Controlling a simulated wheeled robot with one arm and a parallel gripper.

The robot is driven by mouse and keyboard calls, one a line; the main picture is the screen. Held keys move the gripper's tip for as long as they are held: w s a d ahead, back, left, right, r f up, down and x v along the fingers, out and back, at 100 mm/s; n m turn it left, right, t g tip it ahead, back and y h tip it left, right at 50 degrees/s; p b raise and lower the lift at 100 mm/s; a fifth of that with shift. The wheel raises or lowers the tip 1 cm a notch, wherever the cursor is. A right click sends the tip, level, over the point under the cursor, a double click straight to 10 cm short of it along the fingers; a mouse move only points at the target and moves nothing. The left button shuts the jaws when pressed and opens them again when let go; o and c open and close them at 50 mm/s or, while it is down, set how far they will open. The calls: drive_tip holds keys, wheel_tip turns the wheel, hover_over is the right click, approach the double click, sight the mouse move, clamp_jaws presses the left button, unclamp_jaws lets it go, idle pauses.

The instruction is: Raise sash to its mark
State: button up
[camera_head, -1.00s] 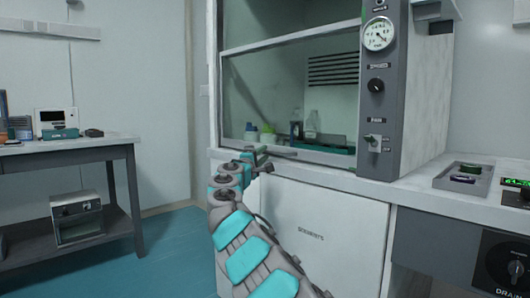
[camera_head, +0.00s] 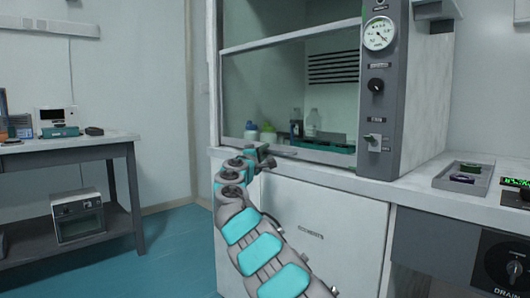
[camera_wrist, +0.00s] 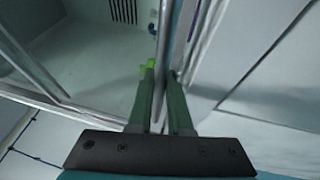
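The fume hood sash (camera_head: 318,157) is the glazed panel across the hood opening, with its lower rail low, just above the worktop. My gripper (camera_head: 268,160) is at this rail, near the left half of the opening. In the wrist view, the two dark green fingers of my gripper (camera_wrist: 162,100) lie on either side of a long thin rail (camera_wrist: 166,45) and sit close to it. I cannot tell whether they press on it. The height mark cannot be made out. My arm hides part of the cabinet below.
Several bottles (camera_head: 312,122) stand inside the hood. The control column (camera_head: 378,100) with gauge and switches is to the right. A grey tray (camera_head: 464,178) lies on the worktop further right. A bench (camera_head: 70,147) stands at the left, with open floor before it.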

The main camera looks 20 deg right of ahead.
clamp_jaws()
drive_tip(key=shift+f, duration=0.1)
idle(0.9)
